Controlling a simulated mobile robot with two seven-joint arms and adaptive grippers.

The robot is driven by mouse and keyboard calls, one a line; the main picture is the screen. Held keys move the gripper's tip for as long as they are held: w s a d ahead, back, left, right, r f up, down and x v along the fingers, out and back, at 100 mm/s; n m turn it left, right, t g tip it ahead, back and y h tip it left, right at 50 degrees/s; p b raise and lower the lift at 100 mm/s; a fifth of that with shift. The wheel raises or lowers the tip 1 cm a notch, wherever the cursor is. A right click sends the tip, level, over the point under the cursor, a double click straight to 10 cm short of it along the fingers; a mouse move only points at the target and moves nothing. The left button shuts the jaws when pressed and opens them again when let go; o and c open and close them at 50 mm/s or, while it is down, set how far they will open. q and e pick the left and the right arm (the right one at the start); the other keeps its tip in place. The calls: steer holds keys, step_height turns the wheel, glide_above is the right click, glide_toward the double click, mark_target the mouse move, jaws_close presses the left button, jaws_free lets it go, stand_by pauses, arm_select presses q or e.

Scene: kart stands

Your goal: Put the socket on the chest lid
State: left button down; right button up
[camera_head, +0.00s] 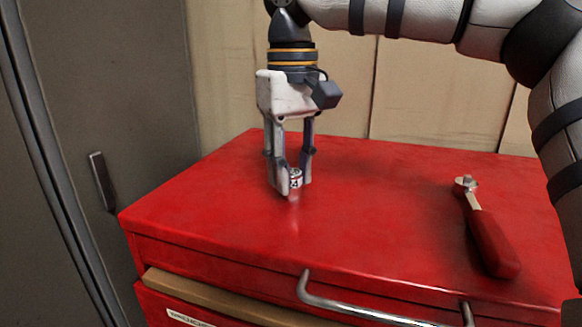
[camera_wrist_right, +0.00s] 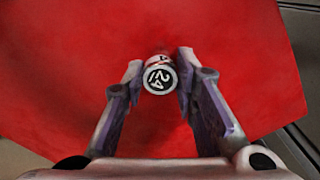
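The socket (camera_head: 296,178) is a small, shiny metal cylinder with dark markings. In the right wrist view its round end (camera_wrist_right: 160,77) faces the camera and shows a dark "24". My right gripper (camera_head: 294,186) points straight down over the red chest lid (camera_head: 365,215), left of its middle. Its fingers (camera_wrist_right: 160,68) are close against the socket on both sides, and it looks shut on it. The socket is at or just above the lid; I cannot tell whether it touches. My left gripper is not in view.
A ratchet with a red handle (camera_head: 492,241) lies on the right part of the lid. A chrome handle (camera_head: 365,309) runs along the chest's front. A grey cabinet (camera_head: 130,75) stands at the left, and a panelled wall (camera_head: 440,95) is behind. The lid's middle is clear.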

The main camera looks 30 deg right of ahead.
steer(key=o, duration=0.3)
steer(key=shift+s+a+r, duration=0.1)
steer(key=shift+s+a, duration=0.05)
steer(key=shift+r, duration=0.15)
step_height(320, 180, up, 12)
steer(key=shift+f, duration=0.1)
